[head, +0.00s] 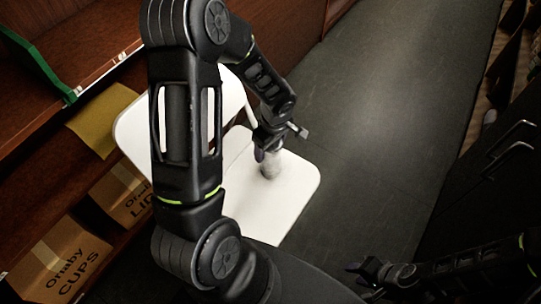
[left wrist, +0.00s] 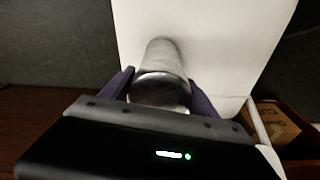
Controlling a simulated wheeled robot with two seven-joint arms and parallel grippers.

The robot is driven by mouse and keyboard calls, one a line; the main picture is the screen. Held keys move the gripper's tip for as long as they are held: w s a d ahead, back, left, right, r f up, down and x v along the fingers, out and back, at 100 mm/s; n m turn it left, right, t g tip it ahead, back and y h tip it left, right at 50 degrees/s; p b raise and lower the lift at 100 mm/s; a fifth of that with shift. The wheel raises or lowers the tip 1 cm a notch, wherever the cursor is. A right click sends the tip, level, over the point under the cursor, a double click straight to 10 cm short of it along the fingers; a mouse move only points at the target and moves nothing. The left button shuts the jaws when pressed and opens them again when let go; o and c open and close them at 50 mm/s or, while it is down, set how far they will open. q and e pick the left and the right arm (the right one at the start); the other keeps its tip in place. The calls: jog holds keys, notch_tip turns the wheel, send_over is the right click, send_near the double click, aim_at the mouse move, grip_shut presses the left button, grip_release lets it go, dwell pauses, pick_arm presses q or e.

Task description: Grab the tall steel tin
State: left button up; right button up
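The tall steel tin (head: 270,166) stands on a white tray-like surface (head: 296,188) in the head view. My left gripper (head: 272,148) is right above and around its upper part. In the left wrist view the tin (left wrist: 161,58) lies between the two purple fingers (left wrist: 160,88), one on each side. The fingers are close to its sides; I cannot tell whether both touch it. The tin's far end rests at the white surface. My right gripper (head: 368,275) is empty at the lower right, away from the tin, its fingers apart.
A second white panel (head: 135,128) is partly hidden behind my left arm. Cardboard boxes (head: 62,258) marked CUPS and LID sit on the wooden shelf at left. A yellow piece (head: 101,118) lies above them. The dark floor (head: 385,90) to the right is clear; dark cabinets with handles (head: 512,135) stand beyond.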

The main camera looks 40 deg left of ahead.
pick_arm(q)
jog(key=c, duration=1.2)
